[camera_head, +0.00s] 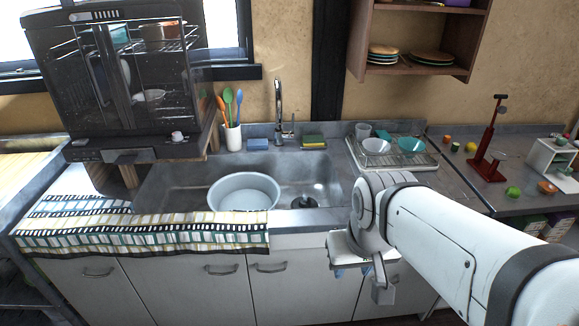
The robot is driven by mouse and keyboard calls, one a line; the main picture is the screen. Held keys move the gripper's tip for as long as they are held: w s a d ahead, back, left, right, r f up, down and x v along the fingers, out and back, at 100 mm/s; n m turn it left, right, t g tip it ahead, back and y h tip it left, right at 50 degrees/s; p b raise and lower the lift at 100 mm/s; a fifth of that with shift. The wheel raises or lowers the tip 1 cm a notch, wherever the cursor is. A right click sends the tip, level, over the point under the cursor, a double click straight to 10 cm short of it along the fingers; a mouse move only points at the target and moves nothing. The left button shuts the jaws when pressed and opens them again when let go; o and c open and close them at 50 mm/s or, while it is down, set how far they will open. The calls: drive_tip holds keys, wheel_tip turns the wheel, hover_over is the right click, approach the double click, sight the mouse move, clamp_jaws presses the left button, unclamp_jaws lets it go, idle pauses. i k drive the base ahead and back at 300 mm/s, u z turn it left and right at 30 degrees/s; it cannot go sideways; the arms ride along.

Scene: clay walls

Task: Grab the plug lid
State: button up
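A small black plug lid (304,202) sits in the right part of the grey metal sink (322,172), with a short knob standing up from its top. My gripper (364,278) hangs in front of the counter's front edge, to the right of and nearer than the plug lid, and apart from it. My white arm reaches in from the lower right and partly covers the gripper. Its fingertips are small and partly hidden, so I cannot tell their opening or whether anything is between them.
A large pale basin (244,191) stands in the sink left of the plug lid. A striped cloth (150,236) hangs over the counter edge. A dish tray with bowls (411,146) is right of the sink. A faucet (280,110) rises behind.

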sight(304, 201)
drive_tip(key=u, duration=0.05)
drive_tip(key=i, duration=0.95)
drive_tip(key=z, duration=0.1)
